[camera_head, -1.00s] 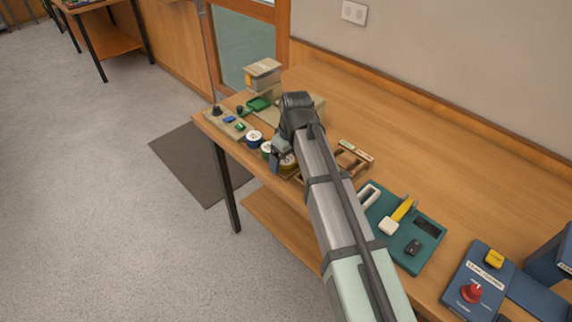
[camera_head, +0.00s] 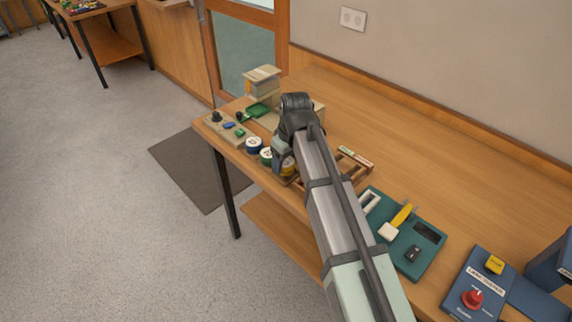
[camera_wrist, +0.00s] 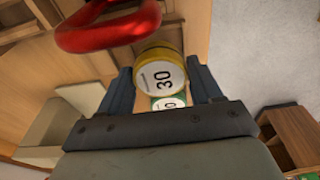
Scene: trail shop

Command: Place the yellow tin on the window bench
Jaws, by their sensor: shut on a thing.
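The yellow tin (camera_wrist: 158,72), with a white lid marked 30, sits between the two fingers of my gripper (camera_wrist: 160,88) in the wrist view. My gripper is shut on it. In the head view the yellow tin (camera_head: 288,167) shows only partly beside my arm, near the front edge of the wooden workbench; my gripper (camera_head: 282,160) is largely hidden by the wrist. I cannot tell whether the tin touches the bench. A green tin (camera_head: 266,156) and a blue tin (camera_head: 253,145) stand just left of it. No surface is clearly identifiable as the window bench.
A wooden tray (camera_head: 352,163) lies right of my wrist. A teal board (camera_head: 420,262) and a blue panel with a red knob (camera_head: 472,298) are farther right. The rear of the workbench (camera_head: 400,140) is clear. Another table (camera_head: 108,42) stands far left. A red loop (camera_wrist: 110,30) shows in the wrist view.

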